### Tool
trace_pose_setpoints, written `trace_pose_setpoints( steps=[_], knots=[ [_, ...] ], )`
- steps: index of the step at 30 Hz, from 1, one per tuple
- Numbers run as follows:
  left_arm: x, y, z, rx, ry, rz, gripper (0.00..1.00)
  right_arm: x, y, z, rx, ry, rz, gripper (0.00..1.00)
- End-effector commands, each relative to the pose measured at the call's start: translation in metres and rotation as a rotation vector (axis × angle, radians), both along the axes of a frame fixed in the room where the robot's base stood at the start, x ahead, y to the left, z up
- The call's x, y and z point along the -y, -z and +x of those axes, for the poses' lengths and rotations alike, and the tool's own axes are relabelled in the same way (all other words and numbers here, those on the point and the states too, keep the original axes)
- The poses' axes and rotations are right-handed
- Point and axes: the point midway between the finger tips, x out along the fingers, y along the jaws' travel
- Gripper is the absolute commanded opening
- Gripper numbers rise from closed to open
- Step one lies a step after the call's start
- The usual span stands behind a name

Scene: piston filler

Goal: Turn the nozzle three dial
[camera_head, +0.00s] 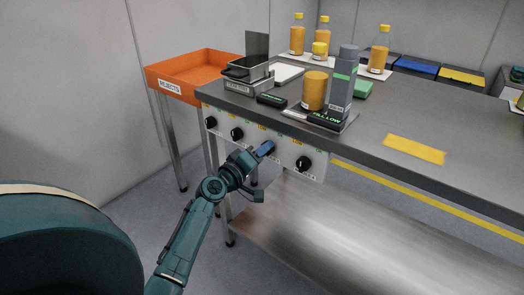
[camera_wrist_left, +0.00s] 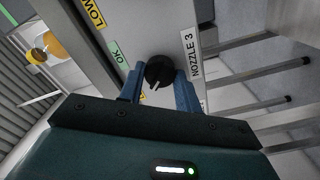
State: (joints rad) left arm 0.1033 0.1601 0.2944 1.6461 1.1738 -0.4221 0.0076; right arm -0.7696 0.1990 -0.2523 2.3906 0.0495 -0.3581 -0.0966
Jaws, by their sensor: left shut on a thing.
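The nozzle three dial (camera_wrist_left: 159,72) is a round black knob with a pale pointer line, on the grey front panel beside a "NOZZLE 3" label (camera_wrist_left: 193,55). My left gripper (camera_wrist_left: 159,88) has its two blue fingers on either side of the dial, shut on it. In the head view my left gripper (camera_head: 265,149) reaches the panel (camera_head: 288,152) from the lower left and hides this dial. Two black dials show to its left, one of them this dial (camera_head: 237,133), and another dial (camera_head: 304,163) shows to its right. My right gripper is not in view.
The steel table (camera_head: 385,125) above the panel holds an orange jar (camera_head: 314,90), a grey bottle (camera_head: 341,85) and a hopper-like metal box (camera_head: 248,75). An orange rejects tray (camera_head: 195,72) stands at the left. A lower steel shelf (camera_head: 320,225) lies below the panel.

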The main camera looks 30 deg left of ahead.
Motion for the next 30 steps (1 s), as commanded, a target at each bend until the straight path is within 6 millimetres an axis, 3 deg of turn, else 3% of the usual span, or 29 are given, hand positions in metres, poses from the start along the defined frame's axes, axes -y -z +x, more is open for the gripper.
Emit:
trace_pose_setpoints(
  steps=[18, 19, 27, 30],
  knots=[
    [-0.0009, -0.0009, 0.0001, -0.002, -0.002, -0.05, 0.11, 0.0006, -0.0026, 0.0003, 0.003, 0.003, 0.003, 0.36],
    [-0.0009, -0.0009, 0.0001, -0.002, -0.002, -0.05, 0.34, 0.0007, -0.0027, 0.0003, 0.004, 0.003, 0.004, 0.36],
    [-0.0005, -0.0005, 0.0, -0.002, 0.0, -0.048, 0.55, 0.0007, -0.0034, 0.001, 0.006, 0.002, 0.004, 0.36],
    [-0.0003, -0.0004, 0.0, -0.002, 0.0, -0.048, 0.55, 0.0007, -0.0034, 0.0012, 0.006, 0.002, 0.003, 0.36]
  ],
)
